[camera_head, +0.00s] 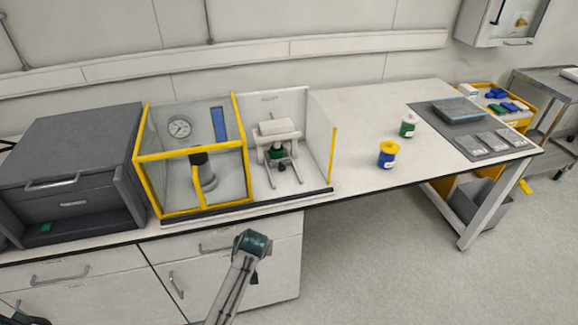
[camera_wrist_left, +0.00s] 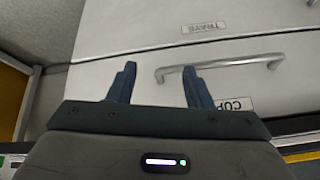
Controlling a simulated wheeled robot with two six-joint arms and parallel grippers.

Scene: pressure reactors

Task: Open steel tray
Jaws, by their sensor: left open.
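In the left wrist view, pale panel fronts fill most of the picture. One label reads "TRAYS" (camera_wrist_left: 203,27); a partly covered label starting with "COP" (camera_wrist_left: 235,104) sits lower. A long metal bar handle (camera_wrist_left: 225,64) runs between them. My left gripper (camera_wrist_left: 160,70) is open, its two dark blue fingers apart. In the picture one finger overlaps the handle's left part and the other lies left of it. No label reading "steel" is legible. My right gripper's fingers do not show.
In the head view, the long bench (camera_head: 350,165) carries a grey box (camera_head: 75,150), a yellow-framed enclosure (camera_head: 195,155), spools and flat grey plates. White cabinets (camera_head: 90,295) with bar handles stand below. One of my arm links rises before them.

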